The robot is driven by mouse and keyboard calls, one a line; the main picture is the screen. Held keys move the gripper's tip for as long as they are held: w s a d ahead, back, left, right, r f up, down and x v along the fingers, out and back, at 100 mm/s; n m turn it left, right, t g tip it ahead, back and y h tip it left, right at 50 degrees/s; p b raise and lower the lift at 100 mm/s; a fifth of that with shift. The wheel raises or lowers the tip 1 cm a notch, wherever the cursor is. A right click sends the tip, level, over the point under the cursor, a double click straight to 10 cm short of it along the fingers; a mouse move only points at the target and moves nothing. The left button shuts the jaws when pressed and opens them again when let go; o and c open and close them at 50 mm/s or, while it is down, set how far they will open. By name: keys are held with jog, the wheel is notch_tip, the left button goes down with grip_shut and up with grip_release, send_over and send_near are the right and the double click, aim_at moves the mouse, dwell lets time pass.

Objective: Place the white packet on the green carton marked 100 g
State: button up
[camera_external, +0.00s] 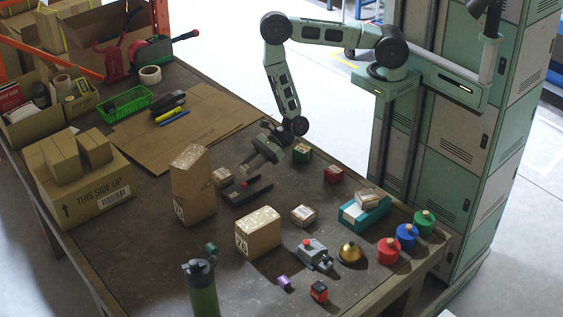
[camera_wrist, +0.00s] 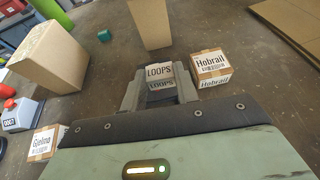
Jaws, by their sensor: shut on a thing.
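My gripper (camera_external: 251,162) is shut on a small pale packet (camera_wrist: 159,72) marked LOOPS, which shows between the fingertips in the wrist view. In the external view my gripper hangs above the table near its middle, and the packet is too small there to make out. A small green carton (camera_external: 302,152) stands on the table just right of my gripper in the external view. Its marking cannot be read at this size, and I see no 100 g label. The green carton does not show in the wrist view.
A small Hobrail box (camera_wrist: 211,68) and a black tray-like thing (camera_external: 250,191) are close below my gripper. A dark red carton (camera_external: 334,174) lies to the right of the green one.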

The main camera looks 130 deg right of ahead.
jog(key=shift+y, duration=0.3)
jog(key=s+d, duration=0.1)
jog(key=s, duration=0.2)
jog(key=s+d+p, duration=0.1)
jog(key=s, duration=0.3)
jog(key=s+d, duration=0.2)
jog(key=s, duration=0.1)
jog(key=shift+s+f, duration=0.15)
jog(key=a+p+v, duration=0.3)
jog(key=v, duration=1.4)
jog(key=b, duration=0.5)
send_over(307, 146)
jog(key=shift+n, duration=0.4)
notch_tip(307, 146, down, 5)
jog(key=shift+f+p, duration=0.1)
jog(key=shift+p, duration=0.55)
jog(key=shift+f+p, duration=0.4)
jog(key=shift+f, duration=1.6)
